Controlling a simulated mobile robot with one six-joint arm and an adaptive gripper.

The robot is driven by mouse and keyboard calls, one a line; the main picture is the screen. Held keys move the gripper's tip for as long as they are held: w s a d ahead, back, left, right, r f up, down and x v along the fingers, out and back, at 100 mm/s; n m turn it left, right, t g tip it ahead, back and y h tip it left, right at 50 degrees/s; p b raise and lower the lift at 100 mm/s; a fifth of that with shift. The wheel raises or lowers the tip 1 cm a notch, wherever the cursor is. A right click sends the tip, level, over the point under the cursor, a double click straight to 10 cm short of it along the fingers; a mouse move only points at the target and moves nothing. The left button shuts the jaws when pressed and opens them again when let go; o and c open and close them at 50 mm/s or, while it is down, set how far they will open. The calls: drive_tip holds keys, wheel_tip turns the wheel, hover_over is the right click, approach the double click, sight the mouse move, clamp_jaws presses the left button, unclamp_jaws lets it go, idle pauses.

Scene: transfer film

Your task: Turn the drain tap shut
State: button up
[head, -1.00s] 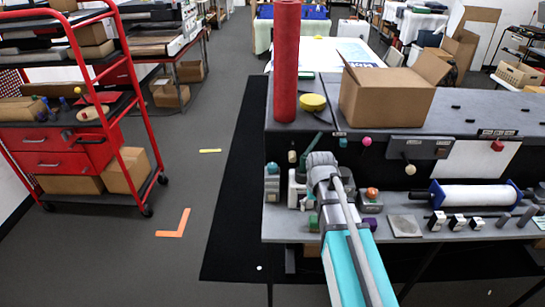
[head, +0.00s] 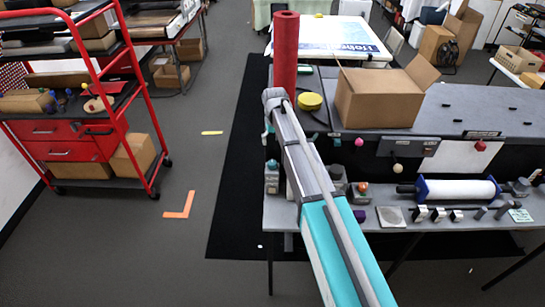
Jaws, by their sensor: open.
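My arm reaches from the bottom of the head view to the bench's left end. Its wrist end, where my gripper (head: 274,98) sits, is in front of the lower part of the upright red roll (head: 286,45). The jaws are open, but the fingers are mostly hidden by the wrist. No drain tap can be made out for certain. Small fittings stand at the bench's left end: a grey one with a green top (head: 272,180) and an orange-red knob (head: 362,187) on a dark block. My arm covers part of the shelf between them.
An open cardboard box (head: 380,97) and a yellow disc (head: 310,101) stand on the bench top. A white roller (head: 458,190) with blue ends lies on the lower shelf (head: 375,238). A red cart (head: 70,140) stands at left.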

sight(272, 162)
drive_tip(key=shift+w+a+r, duration=0.45)
drive_tip(key=shift+f, duration=0.15)
wheel_tip(272, 162, down, 14)
drive_tip(key=b, duration=1.3)
drive_tip(key=shift+r, duration=0.2)
drive_tip(key=shift+b, duration=0.3)
drive_tip(key=c, duration=1.1)
drive_tip(key=shift+c, duration=0.2)
